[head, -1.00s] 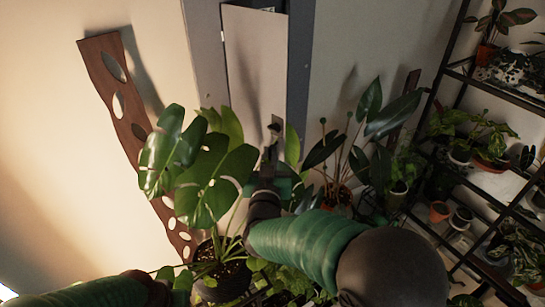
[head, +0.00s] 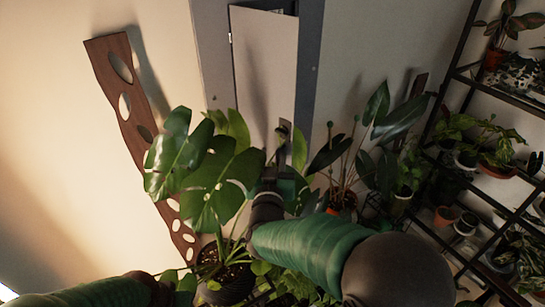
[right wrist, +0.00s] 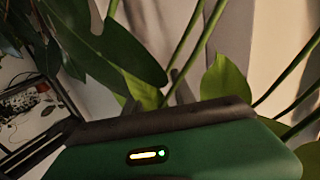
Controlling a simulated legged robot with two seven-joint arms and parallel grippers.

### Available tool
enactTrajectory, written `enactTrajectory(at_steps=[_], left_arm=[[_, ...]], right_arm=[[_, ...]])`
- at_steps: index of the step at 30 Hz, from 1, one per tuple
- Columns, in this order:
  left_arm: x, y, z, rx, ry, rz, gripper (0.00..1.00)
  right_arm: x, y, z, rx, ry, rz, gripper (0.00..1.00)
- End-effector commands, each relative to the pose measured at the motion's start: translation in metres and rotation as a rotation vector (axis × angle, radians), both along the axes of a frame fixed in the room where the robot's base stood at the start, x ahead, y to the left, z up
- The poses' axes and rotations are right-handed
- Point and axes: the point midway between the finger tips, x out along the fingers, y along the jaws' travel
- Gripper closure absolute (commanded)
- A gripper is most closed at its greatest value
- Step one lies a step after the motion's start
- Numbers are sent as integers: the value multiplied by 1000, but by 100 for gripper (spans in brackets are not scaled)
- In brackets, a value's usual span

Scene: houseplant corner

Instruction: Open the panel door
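The panel door (head: 262,62) is a tall pale grey panel in a darker grey frame on the far wall, in the head view. A dark slit shows along its top edge. Its small handle (head: 284,129) sits low near the door's right edge. My right gripper (head: 275,152) is right by the handle, pointing at it. Its fingers are dark and partly lost among leaves, so I cannot tell whether they touch or grip the handle. The right wrist view shows its green housing (right wrist: 185,155) and leaves, not a clear grip. My left arm is at the bottom left; its fingers are hidden.
A large-leaved potted plant (head: 222,185) crowds the right gripper's left side. Another dark-leaved plant (head: 345,160) stands to its right. A black shelf rack (head: 480,85) with several pots fills the right side. A wavy wooden board (head: 125,100) with holes leans on the left wall.

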Motion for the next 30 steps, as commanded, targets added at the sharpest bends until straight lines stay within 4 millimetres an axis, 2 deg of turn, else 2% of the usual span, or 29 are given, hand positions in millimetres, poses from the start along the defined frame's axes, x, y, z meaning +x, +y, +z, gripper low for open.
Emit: enactTrajectory(at_steps=[1,11,14,24,30], left_arm=[[0,0,0,0,0,0,64],[0,0,-2,0,0,0,64],[0,0,-8,0,0,0,64],[0,0,-29,0,0,0,64],[0,0,-33,0,0,0,64]], right_arm=[[1,0,5,0,-11,-1,70],[-6,0,3,1,-8,-4,70],[-22,2,1,2,-8,-2,70],[-119,15,-2,3,-3,2,70],[-155,21,-2,3,0,1,70]])
